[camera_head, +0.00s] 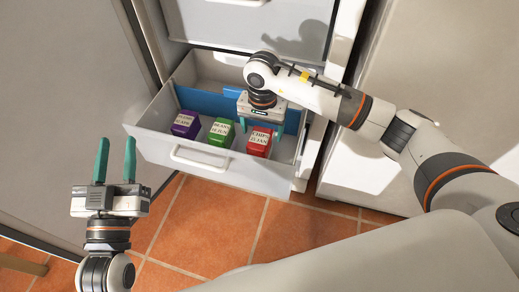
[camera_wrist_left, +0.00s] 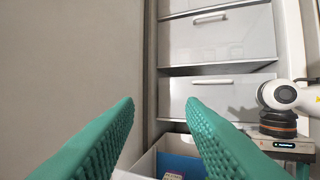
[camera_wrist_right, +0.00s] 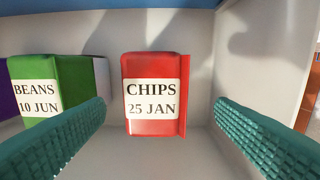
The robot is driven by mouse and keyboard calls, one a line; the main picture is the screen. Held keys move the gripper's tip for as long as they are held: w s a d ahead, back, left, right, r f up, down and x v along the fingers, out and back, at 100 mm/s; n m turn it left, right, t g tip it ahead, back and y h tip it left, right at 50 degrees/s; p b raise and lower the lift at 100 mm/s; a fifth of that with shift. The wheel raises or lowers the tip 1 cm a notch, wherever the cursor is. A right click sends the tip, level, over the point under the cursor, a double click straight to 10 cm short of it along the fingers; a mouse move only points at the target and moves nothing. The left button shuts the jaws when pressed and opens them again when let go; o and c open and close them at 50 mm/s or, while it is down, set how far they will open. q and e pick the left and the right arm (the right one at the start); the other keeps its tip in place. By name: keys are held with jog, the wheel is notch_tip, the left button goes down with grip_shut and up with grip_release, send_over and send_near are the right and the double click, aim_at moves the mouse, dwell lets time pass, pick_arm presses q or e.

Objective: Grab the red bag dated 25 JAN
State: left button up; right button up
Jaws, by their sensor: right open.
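The red bag (camera_head: 259,143) stands at the right end of the open drawer (camera_head: 165,139). In the right wrist view the red bag (camera_wrist_right: 151,85) reads "CHIPS 25 JAN" and lies between and beyond the fingertips. My right gripper (camera_head: 262,122) is over the drawer, above and behind the red bag. It is open and empty, and its green fingers also show in the right wrist view (camera_wrist_right: 160,125). My left gripper (camera_head: 115,160) is open and empty, left of the drawer front. Its fingers spread wide in the left wrist view (camera_wrist_left: 160,110).
A green bag (camera_head: 221,131) labelled "BEANS 10 JUN" and a purple bag (camera_head: 186,124) stand left of the red bag. A blue divider (camera_head: 205,101) runs behind them. The drawer's side walls are close to the right gripper. Closed drawers (camera_wrist_left: 222,38) rise above.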

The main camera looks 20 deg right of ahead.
aim_at(259, 138)
jog(key=shift+f, duration=0.35)
jog(key=f, duration=0.1)
jog(key=f+b, duration=0.1)
jog(key=f, duration=0.2)
jog(key=shift+w+a+f+b, duration=0.25)
jog(key=shift+w+b, duration=0.05)
jog(key=shift+b, duration=0.1)
pick_arm(q)
jog(key=s+r+t+h, duration=0.1)
jog(key=s+r+t, duration=0.2)
jog(key=r+t, duration=0.2)
jog(key=shift+s+r+h, duration=0.15)
jog(key=shift+r+h, duration=0.15)
jog(key=shift+r, duration=0.15)
pick_arm(e)
jog(key=shift+r, duration=0.1)
jog(key=c, duration=1.7)
